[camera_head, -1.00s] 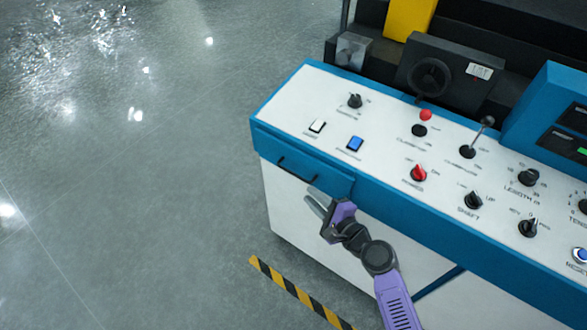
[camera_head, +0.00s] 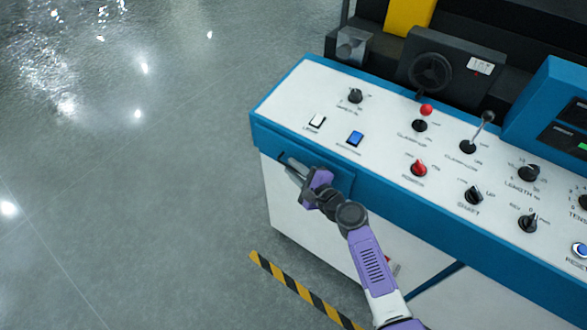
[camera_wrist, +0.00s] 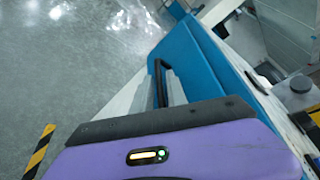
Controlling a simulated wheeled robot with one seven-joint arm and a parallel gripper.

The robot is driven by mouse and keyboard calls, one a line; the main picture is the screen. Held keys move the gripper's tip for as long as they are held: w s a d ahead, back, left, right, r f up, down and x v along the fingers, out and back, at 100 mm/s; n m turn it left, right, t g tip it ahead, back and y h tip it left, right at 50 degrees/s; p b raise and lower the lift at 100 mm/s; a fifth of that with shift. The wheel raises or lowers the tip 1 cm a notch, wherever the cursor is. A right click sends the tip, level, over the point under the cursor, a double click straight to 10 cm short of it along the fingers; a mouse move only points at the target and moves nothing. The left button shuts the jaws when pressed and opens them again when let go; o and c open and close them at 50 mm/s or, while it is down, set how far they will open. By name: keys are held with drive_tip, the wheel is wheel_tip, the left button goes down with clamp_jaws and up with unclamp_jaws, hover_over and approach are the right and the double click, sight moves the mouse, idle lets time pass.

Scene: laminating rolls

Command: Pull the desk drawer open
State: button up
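The drawer (camera_head: 262,141) is a blue front panel at the left end of the console and looks closed, flush with the blue band. Its black bar handle (camera_head: 284,156) is partly hidden by my gripper (camera_head: 291,164). In the wrist view, the black handle (camera_wrist: 157,78) stands up between the two grey fingers of my gripper (camera_wrist: 160,92). The fingers look apart, one on each side of the bar, with no clear grip on it. The drawer's blue front (camera_wrist: 198,62) lies just right of the fingers.
The white console top (camera_head: 385,135) carries switches, knobs and levers above the drawer. A yellow-black floor stripe (camera_head: 300,290) runs in front of the console. The grey floor (camera_head: 130,200) to the left is clear.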

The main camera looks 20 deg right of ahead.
clamp_jaws()
drive_tip(key=shift+f, duration=0.1)
idle(1.4)
